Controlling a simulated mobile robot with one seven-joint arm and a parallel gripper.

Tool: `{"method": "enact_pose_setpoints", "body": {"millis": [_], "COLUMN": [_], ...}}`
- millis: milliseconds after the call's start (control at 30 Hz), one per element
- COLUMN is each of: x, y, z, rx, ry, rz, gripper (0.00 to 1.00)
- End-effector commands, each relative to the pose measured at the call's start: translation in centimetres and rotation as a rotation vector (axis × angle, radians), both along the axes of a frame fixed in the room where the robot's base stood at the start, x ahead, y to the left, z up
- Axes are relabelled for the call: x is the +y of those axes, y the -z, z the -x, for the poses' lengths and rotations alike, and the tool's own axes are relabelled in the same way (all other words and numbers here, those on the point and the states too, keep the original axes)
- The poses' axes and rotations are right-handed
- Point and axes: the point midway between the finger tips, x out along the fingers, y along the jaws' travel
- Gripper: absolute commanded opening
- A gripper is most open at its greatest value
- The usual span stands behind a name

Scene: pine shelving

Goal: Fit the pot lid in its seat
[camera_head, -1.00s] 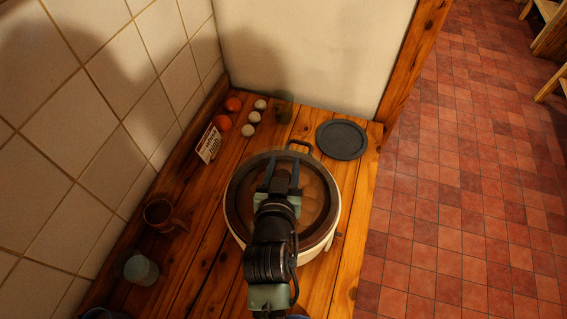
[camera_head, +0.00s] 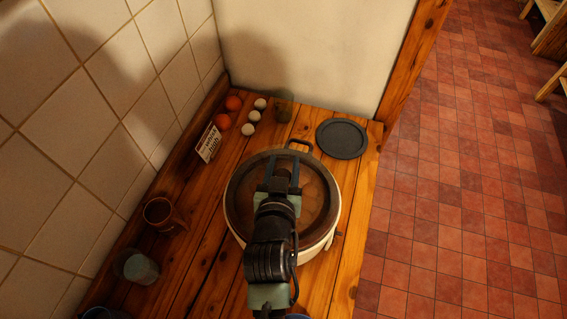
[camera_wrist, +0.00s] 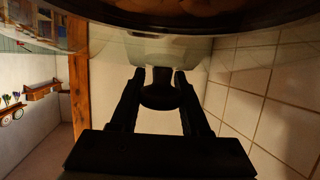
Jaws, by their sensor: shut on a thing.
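The glass pot lid (camera_head: 316,178) is a round, see-through disc with a dark rim, lying over the white pot (camera_head: 318,250) on the wooden counter. My gripper (camera_head: 283,172) is above the lid's middle, fingers pointing down. In the wrist view, my gripper (camera_wrist: 160,78) is shut on the lid's dark knob (camera_wrist: 160,97), one finger on each side. The pot's handle (camera_head: 300,143) shows at the far side. My arm hides the near part of the lid. I cannot tell whether the rim rests evenly in its seat.
A dark round mat (camera_head: 342,139) lies behind the pot on the right. Oranges (camera_head: 233,103), eggs (camera_head: 260,104) and a card (camera_head: 208,143) are at the back left. A brown mug (camera_head: 160,213) and a pale cup (camera_head: 138,267) stand left. The counter's right edge is close to the pot.

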Motion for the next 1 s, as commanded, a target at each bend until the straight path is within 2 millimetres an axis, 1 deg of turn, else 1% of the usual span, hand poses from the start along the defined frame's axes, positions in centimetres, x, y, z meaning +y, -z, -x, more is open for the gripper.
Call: {"method": "enact_pose_setpoints", "body": {"millis": [33,500,1000], "x": [0.0,0.0,0.0], "y": [-0.2,-0.2,0.9], "z": [-0.1,-0.1,-0.1], "rx": [-0.005,-0.005,-0.005], "ry": [0.000,-0.001,0.000], "rz": [0.001,0.000,0.001], "gripper": [0.00,0.00,0.00]}}
